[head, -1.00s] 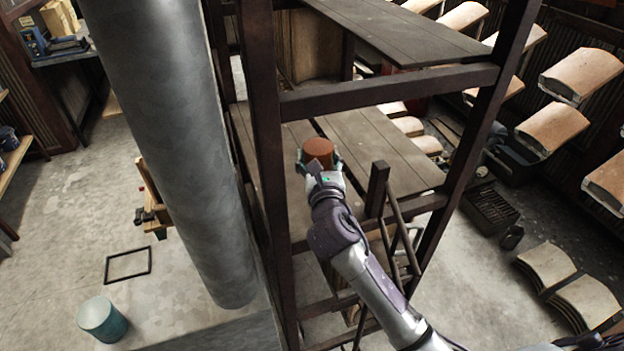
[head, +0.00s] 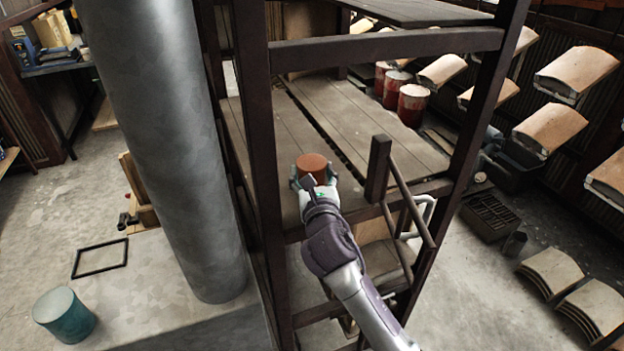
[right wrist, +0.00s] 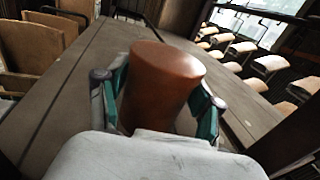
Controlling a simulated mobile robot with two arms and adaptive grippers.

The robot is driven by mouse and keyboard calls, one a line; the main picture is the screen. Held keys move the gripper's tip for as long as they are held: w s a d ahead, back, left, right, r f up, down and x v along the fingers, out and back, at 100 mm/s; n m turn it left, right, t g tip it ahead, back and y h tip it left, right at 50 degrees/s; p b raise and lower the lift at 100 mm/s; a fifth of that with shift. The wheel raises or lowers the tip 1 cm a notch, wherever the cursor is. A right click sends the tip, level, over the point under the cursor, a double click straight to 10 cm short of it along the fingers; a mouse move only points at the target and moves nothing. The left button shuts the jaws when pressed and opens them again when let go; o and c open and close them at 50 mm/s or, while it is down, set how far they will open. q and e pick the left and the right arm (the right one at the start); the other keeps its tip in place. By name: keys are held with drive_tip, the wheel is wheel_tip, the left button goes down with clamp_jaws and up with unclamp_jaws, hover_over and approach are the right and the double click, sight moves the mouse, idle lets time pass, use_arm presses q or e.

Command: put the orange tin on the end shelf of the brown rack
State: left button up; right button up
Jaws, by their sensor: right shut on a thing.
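The orange tin (head: 312,165) is a short orange-brown cylinder, upright between the fingers of my right gripper (head: 313,182). In the right wrist view the tin (right wrist: 162,84) fills the space between the green-sided fingers of the shut right gripper (right wrist: 155,100). The brown rack (head: 385,47) has dark posts and grey-brown plank shelves. The tin is over the near part of the middle plank shelf (head: 350,115); I cannot tell whether its base touches the planks. My left gripper is not in view.
A thick grey column (head: 165,130) stands left of the rack. A short post and slanted rail (head: 380,165) rise at the shelf's near right. Red drums (head: 412,104) stand behind the rack.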

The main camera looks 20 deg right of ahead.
drive_tip(key=o, duration=1.4)
drive_tip(key=shift+f, duration=0.1)
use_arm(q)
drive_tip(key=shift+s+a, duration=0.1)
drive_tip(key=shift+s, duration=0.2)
use_arm(e)
drive_tip(key=shift+s+r, duration=0.1)
drive_tip(key=shift+r, duration=0.1)
drive_tip(key=shift+s+a+f, duration=0.1)
drive_tip(key=shift+s, duration=0.2)
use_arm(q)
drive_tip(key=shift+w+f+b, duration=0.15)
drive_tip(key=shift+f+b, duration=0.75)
use_arm(e)
drive_tip(key=v, duration=1.1)
drive_tip(key=shift+s, duration=0.2)
